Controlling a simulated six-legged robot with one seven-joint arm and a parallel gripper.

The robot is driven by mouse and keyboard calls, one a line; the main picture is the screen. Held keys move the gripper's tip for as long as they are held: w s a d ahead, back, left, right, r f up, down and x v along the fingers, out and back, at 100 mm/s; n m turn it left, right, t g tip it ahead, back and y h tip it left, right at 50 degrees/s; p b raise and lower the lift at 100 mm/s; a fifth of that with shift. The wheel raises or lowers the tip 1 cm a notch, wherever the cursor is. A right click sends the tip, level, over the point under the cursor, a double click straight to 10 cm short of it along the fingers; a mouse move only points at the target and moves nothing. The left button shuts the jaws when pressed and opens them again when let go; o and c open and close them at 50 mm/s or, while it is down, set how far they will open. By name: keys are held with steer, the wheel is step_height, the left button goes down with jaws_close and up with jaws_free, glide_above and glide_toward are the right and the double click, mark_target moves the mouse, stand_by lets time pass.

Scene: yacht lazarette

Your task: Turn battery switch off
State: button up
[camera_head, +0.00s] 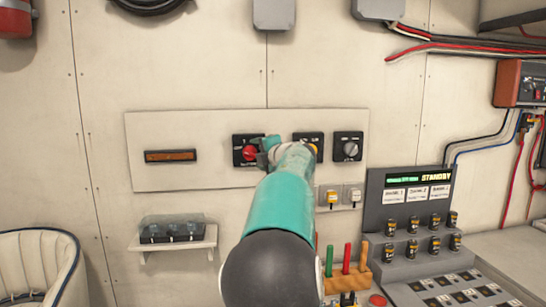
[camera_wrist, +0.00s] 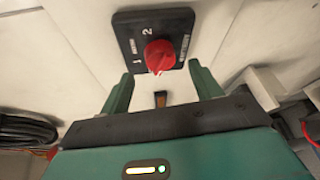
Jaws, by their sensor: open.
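The battery switch is a black square plate with a red knob (camera_head: 249,153) on the white wall panel (camera_head: 210,175). In the wrist view, the red knob (camera_wrist: 160,55) has a pointed end toward the bottom of the picture, and the plate (camera_wrist: 179,20) carries white marks, including 1 and 2. My gripper (camera_wrist: 161,78) is open, with one green finger on each side of the space below the knob. The fingertips look close to the plate's lower edge; I cannot tell whether they touch it. In the head view, my gripper (camera_head: 265,150) hides part of the switch's right side.
A black switch with a grey knob (camera_head: 349,148) is at the panel's right; another dial (camera_head: 309,138) is partly hidden by my arm. An orange-brown display (camera_head: 170,156) is at left. A shelf (camera_head: 175,244) and control console (camera_head: 420,230) stand out below.

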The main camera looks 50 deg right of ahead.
steer(key=v, duration=0.9)
steer(key=shift+s, duration=0.2)
steer(key=shift+a, duration=0.1)
steer(key=a+r+m+t+h, duration=0.1)
steer(key=a+r+m+h, duration=0.15)
steer(key=a+m, duration=0.35)
steer(key=a+f+m+g, duration=0.3)
steer(key=a+f+m, duration=0.5)
steer(key=a, duration=0.4)
steer(key=s+a+f+g+y, duration=0.2)
steer(key=s+a+f, duration=0.3)
steer(key=a+f, duration=0.2)
steer(key=s+a+f+m+g+y, duration=0.1)
steer(key=s+a+f+g+y, duration=0.2)
steer(key=a, duration=0.9)
steer(key=s+a+f+m+g+y, duration=0.1)
steer(key=s+a+f+g+y, duration=0.1)
steer(key=s+a+f, duration=0.7)
step_height(320, 180, down, 2)
steer(key=shift+s+a+f+g, duration=0.2)
steer(key=shift+a+g, duration=0.2)
steer(key=shift+y, duration=0.25)
steer(key=c, duration=0.5)
steer(key=shift+d, duration=0.1)
steer(key=shift+c, duration=0.4)
